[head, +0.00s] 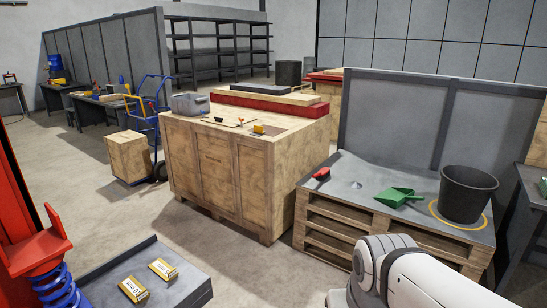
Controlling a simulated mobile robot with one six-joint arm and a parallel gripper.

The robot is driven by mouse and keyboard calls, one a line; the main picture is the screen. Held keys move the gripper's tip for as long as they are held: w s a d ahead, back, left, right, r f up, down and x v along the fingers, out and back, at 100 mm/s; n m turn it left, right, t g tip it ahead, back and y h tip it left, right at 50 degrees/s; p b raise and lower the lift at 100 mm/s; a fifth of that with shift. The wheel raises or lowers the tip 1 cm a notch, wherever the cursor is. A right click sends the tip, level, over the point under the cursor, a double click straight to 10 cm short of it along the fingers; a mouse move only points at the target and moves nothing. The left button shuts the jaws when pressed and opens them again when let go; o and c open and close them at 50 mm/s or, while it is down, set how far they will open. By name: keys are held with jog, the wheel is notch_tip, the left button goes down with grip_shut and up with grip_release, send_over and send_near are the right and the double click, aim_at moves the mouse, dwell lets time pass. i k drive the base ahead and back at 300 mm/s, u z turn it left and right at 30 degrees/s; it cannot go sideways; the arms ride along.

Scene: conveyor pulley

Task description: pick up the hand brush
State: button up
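A small red thing with a dark part, which looks like the hand brush (322,173), lies on the grey sheet on top of the pallet stack (337,222), near its left edge. It is small in the head view, so its bristles are hard to make out. A white link of my own arm shows at the lower right, in front of the pallet stack. My gripper is out of view, so whether it is open or shut does not show.
A green dustpan (400,196) and a black bucket (466,194) stand right of the brush on the same sheet. A large wooden crate (212,168) stands to the left. A grey tray (196,287) with two yellow boxes is at front left. A grey panel (392,114) rises behind the pallets.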

aim_at(323, 173)
jog(key=z, duration=0.05)
jog(key=i, duration=1.9)
jog(key=z, duration=0.25)
jog(key=i, duration=2.05)
jog(key=z, duration=0.2)
